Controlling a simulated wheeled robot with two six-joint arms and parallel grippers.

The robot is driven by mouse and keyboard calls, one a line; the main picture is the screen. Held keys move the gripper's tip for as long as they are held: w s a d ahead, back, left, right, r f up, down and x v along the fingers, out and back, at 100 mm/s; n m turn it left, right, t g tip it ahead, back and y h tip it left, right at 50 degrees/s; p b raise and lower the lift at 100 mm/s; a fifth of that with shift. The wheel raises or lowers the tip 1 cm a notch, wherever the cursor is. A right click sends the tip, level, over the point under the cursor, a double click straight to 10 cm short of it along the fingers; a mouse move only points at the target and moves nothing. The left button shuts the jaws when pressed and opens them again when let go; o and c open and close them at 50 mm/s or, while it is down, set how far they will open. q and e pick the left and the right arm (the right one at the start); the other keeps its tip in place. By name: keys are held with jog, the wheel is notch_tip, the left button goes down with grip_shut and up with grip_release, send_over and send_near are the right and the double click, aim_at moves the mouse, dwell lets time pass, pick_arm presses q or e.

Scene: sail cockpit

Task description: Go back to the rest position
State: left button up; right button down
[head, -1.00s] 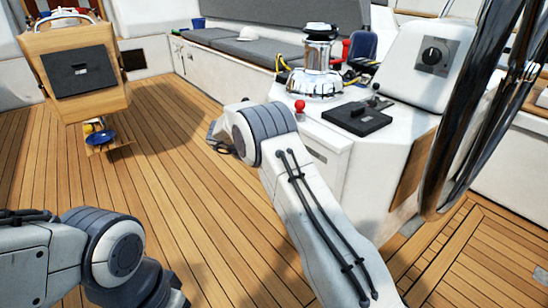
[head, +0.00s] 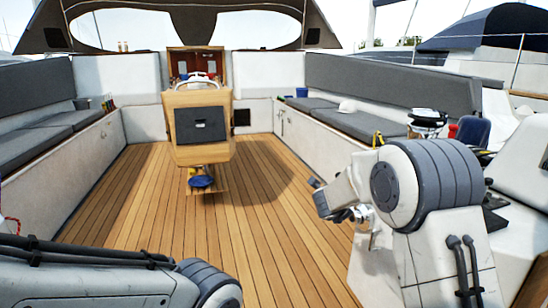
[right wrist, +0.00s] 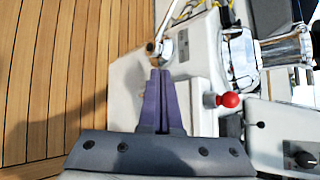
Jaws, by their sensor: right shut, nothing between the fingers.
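My right gripper (right wrist: 160,72) shows in the right wrist view with its two purple fingers together and nothing between them. It points along the white console, left of a red ball knob (right wrist: 228,100). A chrome fitting (right wrist: 175,45) lies just past the fingertips in the picture; I cannot tell whether they touch. In the head view my right arm is bent at the right, its wrist in front of the deck. My left arm shows only as links at the lower left; its gripper is out of view.
Teak deck (head: 260,250) lies open in the middle. A wooden table pedestal (head: 200,125) stands ahead. Grey-cushioned benches run along the left (head: 30,140) and right (head: 350,122). A chrome winch (head: 428,120) stands behind my right arm.

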jog(key=s+a+f+n+g+y, duration=0.1)
jog(key=s+f+n+g+y, duration=0.15)
jog(key=s+n, duration=0.8)
jog(key=s+a+f+n+g+y, duration=0.1)
jog(key=s+f+n+g, duration=0.25)
jog(key=s+n, duration=0.75)
jog(key=s+a+f+n+g+y, duration=0.1)
jog(key=s+f+n+g+y, duration=0.15)
jog(key=s+n, duration=0.8)
jog(key=s+a+r+n+g, duration=0.1)
jog(key=s+a+r+n, duration=0.2)
jog(key=s+a, duration=0.45)
jog(key=s+a+r+n+g, duration=0.1)
jog(key=s+a+r+n, duration=0.15)
jog(key=s+a, duration=0.45)
notch_tip(320, 180, up, 32)
jog(key=p, duration=3.2)
jog(key=shift+s+d+f, duration=0.2)
jog(key=shift+d+f, duration=0.05)
jog(key=shift+d, duration=0.15)
